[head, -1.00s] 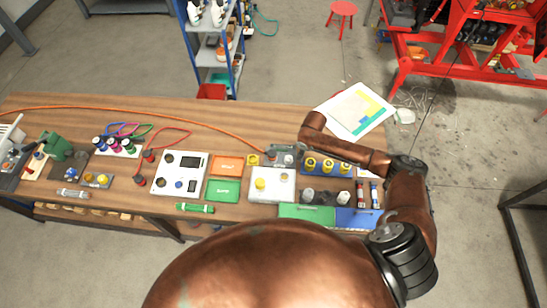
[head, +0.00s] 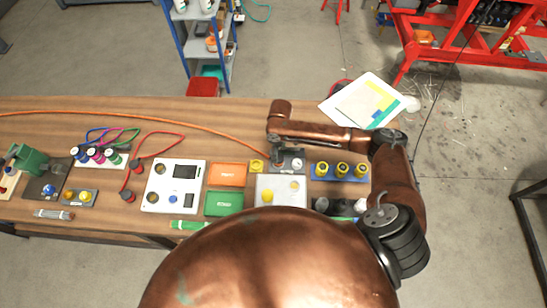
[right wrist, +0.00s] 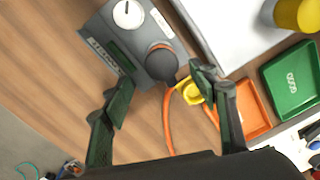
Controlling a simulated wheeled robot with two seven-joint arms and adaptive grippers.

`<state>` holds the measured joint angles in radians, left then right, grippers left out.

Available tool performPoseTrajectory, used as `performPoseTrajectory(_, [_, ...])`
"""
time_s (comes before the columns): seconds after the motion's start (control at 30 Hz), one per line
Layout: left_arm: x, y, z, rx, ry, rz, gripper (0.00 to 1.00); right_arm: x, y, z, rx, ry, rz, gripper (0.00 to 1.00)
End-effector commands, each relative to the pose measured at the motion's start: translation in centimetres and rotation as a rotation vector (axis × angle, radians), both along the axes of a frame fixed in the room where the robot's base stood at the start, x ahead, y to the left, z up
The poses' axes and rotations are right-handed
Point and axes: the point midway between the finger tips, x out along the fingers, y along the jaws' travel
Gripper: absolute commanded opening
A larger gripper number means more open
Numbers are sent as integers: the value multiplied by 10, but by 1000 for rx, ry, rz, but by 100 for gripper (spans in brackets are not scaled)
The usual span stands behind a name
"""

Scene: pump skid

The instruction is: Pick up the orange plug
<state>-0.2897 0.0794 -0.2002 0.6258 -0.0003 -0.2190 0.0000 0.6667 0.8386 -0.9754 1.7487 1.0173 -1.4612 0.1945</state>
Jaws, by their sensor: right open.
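A grey box (right wrist: 125,45) with a white knob and a label stands on the wooden table; in the head view it shows partly behind my right arm (head: 294,163). A dark grey plug-like piece with an orange-brown round face (right wrist: 160,58) sits at the box's edge. An orange cable (right wrist: 168,125) lies just below it; where it joins the piece is partly hidden. My right gripper (right wrist: 162,75) is open, its green-black fingers on either side of the dark piece, apart from it; in the head view its tips (head: 276,158) are small. My left gripper is out of view.
A yellow piece (right wrist: 190,92) lies close to the right finger. An orange tray (head: 227,174), a green tray (head: 224,203) and a white panel (head: 174,186) stand to the left. Yellow knobs (head: 340,170) stand to the right. Bare wood lies behind the cable.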

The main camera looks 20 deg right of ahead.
Motion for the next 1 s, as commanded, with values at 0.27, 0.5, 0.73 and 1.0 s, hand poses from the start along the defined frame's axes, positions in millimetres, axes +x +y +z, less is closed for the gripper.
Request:
performPoseTrajectory(0.27, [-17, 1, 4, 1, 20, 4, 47, 4, 8, -27, 0, 1, 15, 54])
performPoseTrajectory(0.5, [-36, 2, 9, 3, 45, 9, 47, 7, 7, -62, 0, 2, 15, 54])
performPoseTrajectory(0.73, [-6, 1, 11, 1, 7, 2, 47, 6, 6, -74, -1, 1, 15, 54])
performPoseTrajectory(1.0, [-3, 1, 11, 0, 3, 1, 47, 6, 5, -73, -1, 1, 14, 45])
